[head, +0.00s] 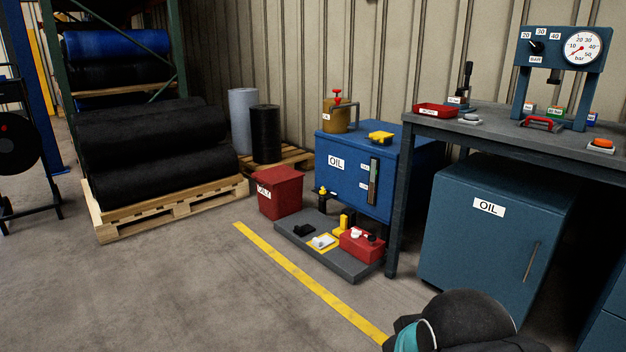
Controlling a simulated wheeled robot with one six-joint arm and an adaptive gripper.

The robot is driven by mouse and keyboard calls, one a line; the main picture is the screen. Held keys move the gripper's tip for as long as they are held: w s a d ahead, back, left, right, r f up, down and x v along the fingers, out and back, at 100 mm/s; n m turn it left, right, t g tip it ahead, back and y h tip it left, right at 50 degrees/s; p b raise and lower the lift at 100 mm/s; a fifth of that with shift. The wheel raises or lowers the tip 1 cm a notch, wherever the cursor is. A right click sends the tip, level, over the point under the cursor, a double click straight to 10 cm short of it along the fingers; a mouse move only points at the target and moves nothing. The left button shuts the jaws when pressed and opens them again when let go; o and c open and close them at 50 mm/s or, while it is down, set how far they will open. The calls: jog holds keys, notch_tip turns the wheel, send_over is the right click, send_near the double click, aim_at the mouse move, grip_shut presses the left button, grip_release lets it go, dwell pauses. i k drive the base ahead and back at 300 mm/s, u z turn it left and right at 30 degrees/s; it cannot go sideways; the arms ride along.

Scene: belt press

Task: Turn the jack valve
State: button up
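No part is clearly marked as the jack valve. A blue bench press frame (522,62) stands on the workbench at the upper right, with a round bar gauge (581,47) and a black selector knob (535,47) beside 20, 30 and 40 labels. A small dark upright device (466,80) stands on the bench left of it; its details are too small to tell. A red handle (338,97) tops a brass oil can on the blue oil tank. My gripper is not in view; a dark rounded arm part with a teal band shows at the bottom.
The workbench (445,128) has a red tray (436,111) on it and a blue-grey oil cabinet (490,215) beneath. The blue oil tank (342,180), a red bin (280,192) and a low grey platform (300,238) with small parts stand left. Floor left of the yellow line (300,276) is clear.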

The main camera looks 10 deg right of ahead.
aim_at(355, 233)
jog(key=z, duration=0.2)
jog(key=i, duration=1.2)
jog(key=u, duration=0.3)
jog(key=i, duration=1.35)
jog(key=z, duration=0.2)
